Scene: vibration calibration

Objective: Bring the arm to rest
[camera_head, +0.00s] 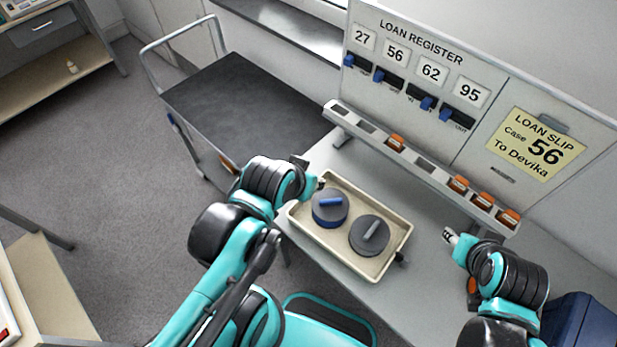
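My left arm reaches in from the lower left, and its gripper (317,183) is at the left rim of the beige tray (297,222), close to the blue-handled disc. My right gripper (450,237) is over the grey table, right of the tray and apart from it. Both grippers are small and partly turned away, so I cannot tell whether their fingers are open or shut. In the tray lie a round grey disc with a blue handle (330,203) and a round grey disc with a grey handle (374,232).
A loan register board (400,45) with numbers and blue sliders stands behind the table. A yellow slip (535,145) reads "Case 56 To Devika". A slotted rack (430,178) holds several orange-brown pieces. A dark-topped cart (235,105) stands left; a dark blue box (585,325) is lower right.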

